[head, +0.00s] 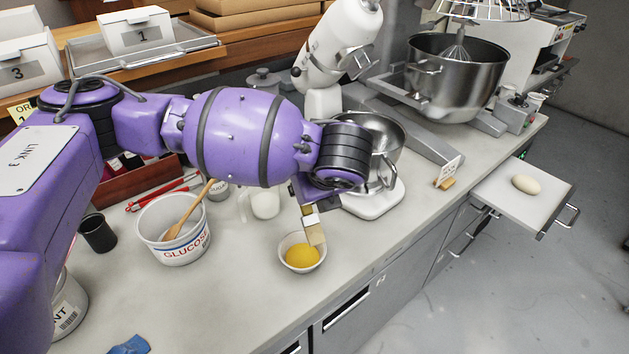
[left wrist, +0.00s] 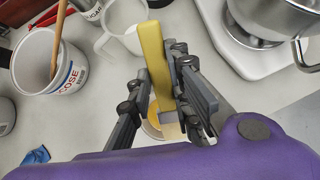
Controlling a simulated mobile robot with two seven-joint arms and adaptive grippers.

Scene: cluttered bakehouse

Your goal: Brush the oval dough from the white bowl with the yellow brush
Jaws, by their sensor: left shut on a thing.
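The white bowl (head: 283,262) stands near the counter's front edge, with yellow liquid (head: 302,256) in it. My left gripper (head: 308,203) is above it, shut on the yellow brush. The brush's pale lower end (head: 315,233) hangs at the bowl's back right; I cannot tell if it touches the liquid. In the left wrist view the yellow brush handle (left wrist: 153,62) lies between the fingers (left wrist: 172,92), and they hide most of the bowl. The pale oval dough (head: 526,184) lies on a pull-out board (head: 500,197) at the right, apart from the brush. My right gripper is not in view.
A glucose tub (head: 180,255) with a wooden spoon stands left of the bowl. A white jug (head: 265,203) and a mixer with steel bowl (head: 385,135) stand behind. The front counter between bowl and sign is clear.

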